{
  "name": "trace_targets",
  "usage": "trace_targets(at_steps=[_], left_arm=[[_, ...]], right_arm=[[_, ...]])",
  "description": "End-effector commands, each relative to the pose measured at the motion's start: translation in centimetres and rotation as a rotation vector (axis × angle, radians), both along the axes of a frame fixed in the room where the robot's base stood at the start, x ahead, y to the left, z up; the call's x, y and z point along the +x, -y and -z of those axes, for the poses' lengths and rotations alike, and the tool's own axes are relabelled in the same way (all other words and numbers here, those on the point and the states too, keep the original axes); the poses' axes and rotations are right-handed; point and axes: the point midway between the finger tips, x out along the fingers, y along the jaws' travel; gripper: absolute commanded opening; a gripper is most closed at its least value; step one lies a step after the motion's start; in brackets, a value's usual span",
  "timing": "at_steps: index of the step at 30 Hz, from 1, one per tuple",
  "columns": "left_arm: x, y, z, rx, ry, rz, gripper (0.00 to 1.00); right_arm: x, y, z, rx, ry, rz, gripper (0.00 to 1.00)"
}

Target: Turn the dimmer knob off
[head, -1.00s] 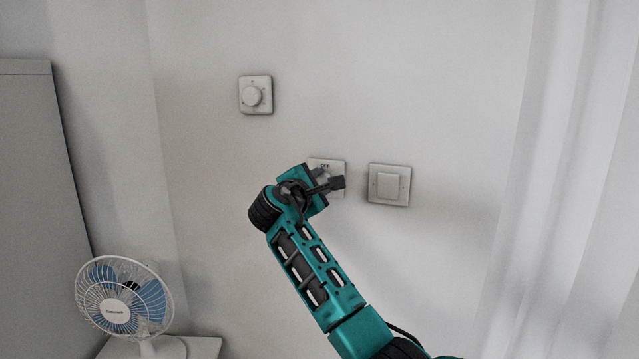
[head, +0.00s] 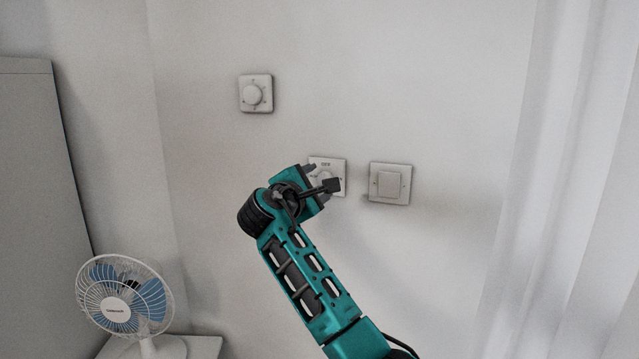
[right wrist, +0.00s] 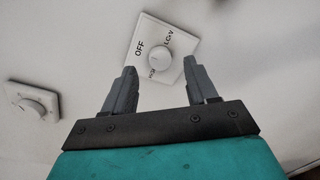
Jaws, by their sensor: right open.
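The dimmer is a square white wall plate (right wrist: 141,38) marked OFF, LOW and a third, partly blurred word. Its round pale knob (right wrist: 159,59) stands at the plate's centre; I cannot tell which mark it points at. In the head view the plate (head: 341,165) is partly hidden behind my right gripper (head: 319,182). In the right wrist view my right gripper (right wrist: 160,67) is open and empty, its two fingers apart with the knob showing between and beyond their tips, apparently not touching it. My left gripper is not in view.
Another round-knob plate (head: 255,94) is higher on the wall to the left; one also shows in the right wrist view (right wrist: 33,103). A rocker switch (head: 390,184) is right of the dimmer. A fan (head: 125,297) stands lower left, a grey cabinet (head: 35,200) at far left, curtains (head: 570,180) at right.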

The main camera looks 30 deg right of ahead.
Motion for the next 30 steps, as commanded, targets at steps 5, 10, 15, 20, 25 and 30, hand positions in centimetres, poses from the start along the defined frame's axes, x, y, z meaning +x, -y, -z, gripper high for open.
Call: trace_targets(at_steps=[5, 10, 15, 20, 25, 30], left_arm=[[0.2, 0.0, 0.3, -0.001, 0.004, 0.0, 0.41], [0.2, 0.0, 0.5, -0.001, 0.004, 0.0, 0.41], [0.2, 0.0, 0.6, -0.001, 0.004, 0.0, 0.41], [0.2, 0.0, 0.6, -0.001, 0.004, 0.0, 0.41], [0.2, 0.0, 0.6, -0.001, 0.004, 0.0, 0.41], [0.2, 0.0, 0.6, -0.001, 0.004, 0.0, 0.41]], right_arm=[[-2.3, -3.6, -0.1, 0.001, 0.001, -0.004, 0.58], [-4.2, -6.4, -0.3, 0.003, -0.001, -0.004, 0.58], [-5.2, -7.9, -0.5, 0.001, -0.002, -0.003, 0.58], [-5.6, -8.4, -0.5, -0.001, -0.002, -0.001, 0.58], [-5.6, -8.4, -0.5, -0.001, -0.002, -0.001, 0.58], [-5.6, -8.3, -0.5, -0.001, -0.002, -0.001, 0.58]])
